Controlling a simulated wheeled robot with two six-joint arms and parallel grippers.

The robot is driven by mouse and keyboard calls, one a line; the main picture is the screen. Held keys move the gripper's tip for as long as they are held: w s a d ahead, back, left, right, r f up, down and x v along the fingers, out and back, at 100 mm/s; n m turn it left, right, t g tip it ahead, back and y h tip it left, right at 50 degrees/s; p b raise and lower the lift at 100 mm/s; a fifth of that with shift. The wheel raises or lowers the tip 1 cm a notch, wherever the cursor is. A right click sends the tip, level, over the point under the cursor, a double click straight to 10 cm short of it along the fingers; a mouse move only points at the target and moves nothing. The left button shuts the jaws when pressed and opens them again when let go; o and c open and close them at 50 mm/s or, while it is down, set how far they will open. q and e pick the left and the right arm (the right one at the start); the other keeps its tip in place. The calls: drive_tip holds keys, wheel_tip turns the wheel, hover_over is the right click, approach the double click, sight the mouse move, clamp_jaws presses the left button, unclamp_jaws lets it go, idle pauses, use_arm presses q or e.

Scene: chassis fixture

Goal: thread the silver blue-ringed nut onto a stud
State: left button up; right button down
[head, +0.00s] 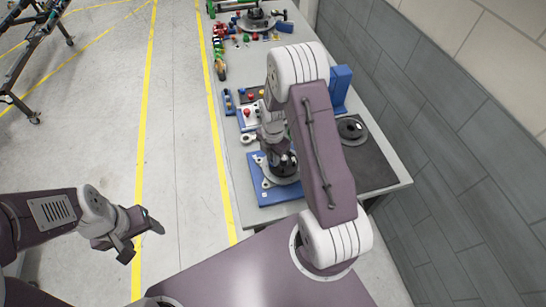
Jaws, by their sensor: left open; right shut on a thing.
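My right gripper (277,151) points down over the blue fixture board (270,196) on the bench. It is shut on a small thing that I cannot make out. A round silver hub (288,178) with a dark centre sits on the board under the gripper. The hub's studs are too small to tell apart, and my gripper hides part of it. I cannot pick out the silver blue-ringed nut. My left gripper (143,243) is open and empty, over the floor left of the bench.
Beyond the board are a small white panel with coloured buttons (249,116) and a ring-ended tool (249,138). A dark mat (372,165) with a black round part (351,129) lies to the right, before a blue upright block (340,86). A grey wall borders the bench.

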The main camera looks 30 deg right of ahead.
drive_tip(key=shift+s+f+m, duration=0.1)
drive_tip(key=shift+m, duration=0.2)
drive_tip(key=m, duration=0.3)
drive_tip(key=m, duration=0.3)
drive_tip(key=shift+f+m, duration=0.15)
drive_tip(key=shift+m, duration=0.25)
drive_tip(key=m, duration=0.3)
drive_tip(key=shift+p, duration=0.35)
